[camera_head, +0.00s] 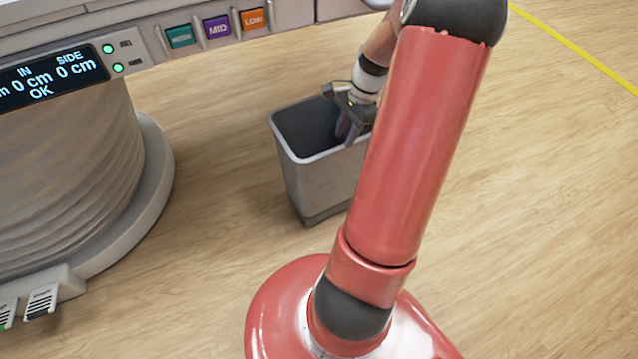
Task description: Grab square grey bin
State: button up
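The square grey bin (318,183) stands upright on the wooden floor, in the middle of the view. Its top is open and its inside is dark. My gripper (347,132) is at the bin's rim on the right side, pointing down, with its fingers over or at the opening. My red arm covers the bin's right part and some of the gripper. I cannot tell whether the fingers touch the rim or whether they are closed on it.
A large machine with a ribbed round column (70,185) and a display (45,78) stands at the left. Its panel with coloured buttons (217,27) overhangs behind the bin. A yellow floor line (580,50) runs at the upper right. The floor at the right is clear.

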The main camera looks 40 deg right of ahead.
aim_at(338, 154)
jog(key=shift+b+x, duration=0.55)
jog(key=shift+x, duration=3.3)
jog(key=shift+f, duration=0.25)
jog(key=shift+c, duration=0.4)
grip_shut()
jog(key=shift+s, duration=0.1)
